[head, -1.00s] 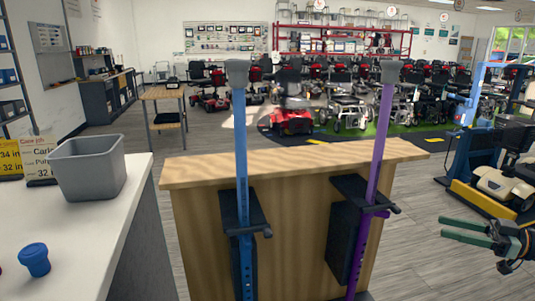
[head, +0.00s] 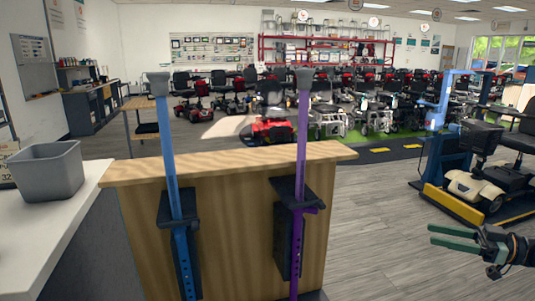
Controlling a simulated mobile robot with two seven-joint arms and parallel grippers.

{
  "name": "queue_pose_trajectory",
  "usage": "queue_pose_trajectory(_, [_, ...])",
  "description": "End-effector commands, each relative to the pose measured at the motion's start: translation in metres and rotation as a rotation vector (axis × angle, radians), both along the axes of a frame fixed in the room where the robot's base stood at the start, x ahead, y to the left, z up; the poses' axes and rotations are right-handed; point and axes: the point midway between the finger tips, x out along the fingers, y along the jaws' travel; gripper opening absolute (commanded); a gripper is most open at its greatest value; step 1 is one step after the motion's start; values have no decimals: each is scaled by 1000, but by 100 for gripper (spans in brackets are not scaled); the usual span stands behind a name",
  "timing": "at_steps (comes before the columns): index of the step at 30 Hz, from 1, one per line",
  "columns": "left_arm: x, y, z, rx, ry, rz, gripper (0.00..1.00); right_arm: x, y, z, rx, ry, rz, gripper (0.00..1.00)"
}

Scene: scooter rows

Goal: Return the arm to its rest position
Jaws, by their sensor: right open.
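My right gripper (head: 452,238) shows at the lower right of the head view. Its two green fingers point left and are apart, with nothing between them. It hangs over open floor, to the right of the wooden counter and clear of it. My left gripper is not in the view. A blue cane (head: 168,150) and a purple cane (head: 302,130) stand upright at the front of the wooden counter (head: 240,163), each passing a black holder.
A grey bin (head: 45,172) stands on the white counter (head: 55,228) at the left. A beige scooter (head: 475,185) sits on a blue and yellow lift (head: 452,205) at the right. Rows of scooters (head: 272,125) fill the back. Grey floor (head: 385,190) is free between counter and lift.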

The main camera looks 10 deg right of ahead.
Motion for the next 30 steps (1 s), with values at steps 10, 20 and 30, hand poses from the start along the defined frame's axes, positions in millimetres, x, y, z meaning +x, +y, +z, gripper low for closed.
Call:
queue_pose_trajectory(10, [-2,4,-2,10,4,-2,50,45,142,-125,33,-66,-99,50])
queue_pose_trajectory(20, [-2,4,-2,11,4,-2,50,-6,291,-244,3,60,-404,50])
queue_pose_trajectory(30, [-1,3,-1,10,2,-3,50,-122,348,-305,-213,422,-625,50])
